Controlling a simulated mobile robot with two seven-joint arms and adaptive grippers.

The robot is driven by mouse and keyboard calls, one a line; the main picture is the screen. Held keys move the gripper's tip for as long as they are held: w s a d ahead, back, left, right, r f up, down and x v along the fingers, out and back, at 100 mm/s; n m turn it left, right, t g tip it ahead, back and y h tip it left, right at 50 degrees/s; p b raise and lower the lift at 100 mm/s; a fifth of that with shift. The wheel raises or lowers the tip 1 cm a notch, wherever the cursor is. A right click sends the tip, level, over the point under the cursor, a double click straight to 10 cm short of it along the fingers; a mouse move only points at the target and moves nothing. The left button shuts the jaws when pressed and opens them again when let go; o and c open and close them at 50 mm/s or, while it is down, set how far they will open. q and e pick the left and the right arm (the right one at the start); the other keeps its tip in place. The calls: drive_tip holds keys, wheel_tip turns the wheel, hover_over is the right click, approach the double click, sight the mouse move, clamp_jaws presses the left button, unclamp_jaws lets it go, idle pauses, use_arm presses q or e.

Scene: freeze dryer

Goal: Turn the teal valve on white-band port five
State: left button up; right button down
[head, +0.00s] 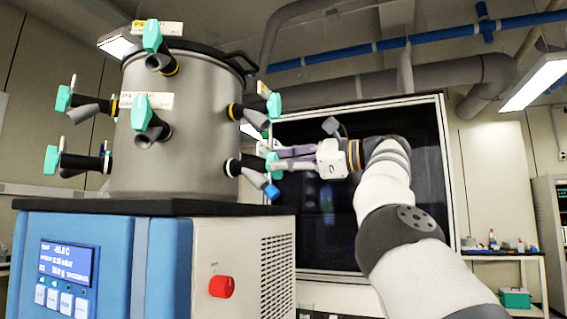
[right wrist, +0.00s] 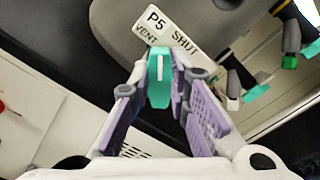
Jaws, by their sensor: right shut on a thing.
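The teal valve (right wrist: 159,80) sits between the two fingers of my right gripper (right wrist: 160,95) in the right wrist view, with a white line along its handle. A white label (right wrist: 172,32) beside it reads P5, VENT and SHUT. In the head view my right gripper (head: 275,160) reaches in from the right and is shut on the teal valve (head: 273,167). The port (head: 236,166) with a white band is on the right side of the grey drum (head: 195,120), and a blue end (head: 272,193) shows below the valve. My left gripper is not in view.
Several other teal valves stick out around the drum, one (head: 274,105) just above my right gripper. The drum stands on a blue and white cabinet (head: 160,265) with a screen and a red knob (head: 221,287). A dark glass-fronted enclosure (head: 330,245) stands behind my right arm.

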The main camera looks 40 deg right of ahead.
drive_tip(key=shift+w+d+m, duration=0.1)
drive_tip(key=shift+m, duration=1.8)
drive_tip(key=shift+d+m, duration=0.1)
drive_tip(key=shift+m, duration=2.1)
drive_tip(key=c, duration=1.5)
unclamp_jaws()
drive_tip(key=shift+r, duration=0.1)
drive_tip(key=v, duration=1.2)
